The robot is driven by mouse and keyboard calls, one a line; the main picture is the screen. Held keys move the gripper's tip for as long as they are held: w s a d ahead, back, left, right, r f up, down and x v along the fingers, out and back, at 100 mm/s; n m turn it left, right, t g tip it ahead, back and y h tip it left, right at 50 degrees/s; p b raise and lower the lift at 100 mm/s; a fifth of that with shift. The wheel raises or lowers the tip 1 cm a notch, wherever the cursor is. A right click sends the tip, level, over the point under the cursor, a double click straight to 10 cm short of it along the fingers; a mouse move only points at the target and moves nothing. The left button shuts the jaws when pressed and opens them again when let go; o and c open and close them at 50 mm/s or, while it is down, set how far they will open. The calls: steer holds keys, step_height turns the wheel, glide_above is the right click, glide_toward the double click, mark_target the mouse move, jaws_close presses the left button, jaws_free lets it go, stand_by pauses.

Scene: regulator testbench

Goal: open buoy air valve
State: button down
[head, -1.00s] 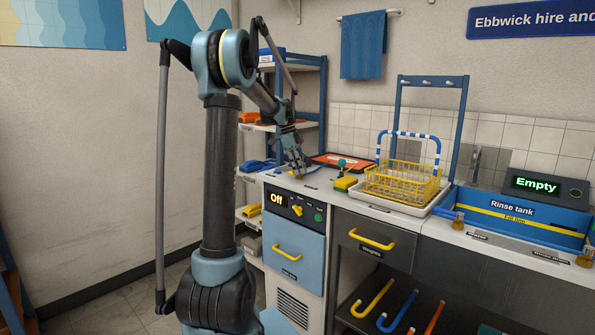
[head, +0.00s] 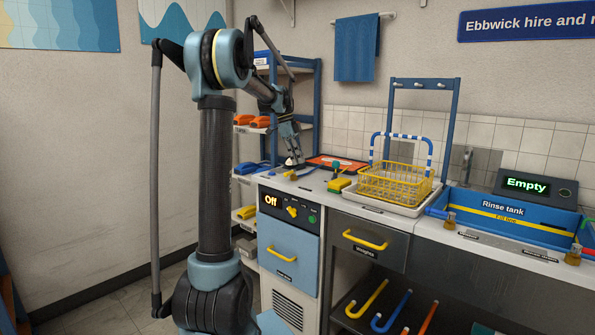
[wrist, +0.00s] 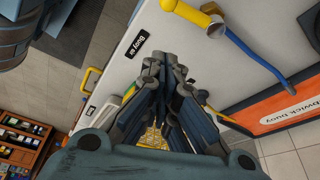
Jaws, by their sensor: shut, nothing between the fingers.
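A yellow pipe-like part (wrist: 185,12) with a blue lever (wrist: 255,55) lies on the white bench top in the wrist view, up and right of my fingers. It looks like the valve, but its label is not readable. A dark label that seems to begin "Buoy" (wrist: 137,46) is on the bench beside it. My gripper (wrist: 166,62) is shut and empty, apart from the lever. In the head view, my gripper (head: 293,163) is low over the left end of the bench, by a small yellowish fitting (head: 290,174).
An orange panel (wrist: 285,105) lies beyond the lever. A panel below reads "Off" (head: 270,201).

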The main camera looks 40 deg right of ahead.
steer(key=v, duration=0.3)
steer(key=shift+w+r, duration=0.1)
steer(key=shift+r, duration=0.15)
stand_by(0.4)
steer(key=s+a+f+n+t, duration=0.25)
steer(key=a+n, duration=0.45)
steer(key=a, duration=0.8)
steer(key=s+a+f+n+t, duration=0.1)
steer(key=s+a+f+n, duration=0.2)
steer(key=a+n, duration=0.85)
steer(key=s+a+f+n+t+y, duration=0.1)
steer(key=s+a+f+n, duration=0.4)
steer(key=s+a+f, duration=0.3)
steer(key=s+a+f+n+y, duration=0.1)
steer(key=s+a+f+n, duration=0.4)
steer(key=s+a+f, duration=0.4)
steer(key=a+f, duration=0.2)
steer(key=a, duration=0.4)
steer(key=shift+n+t, duration=0.35)
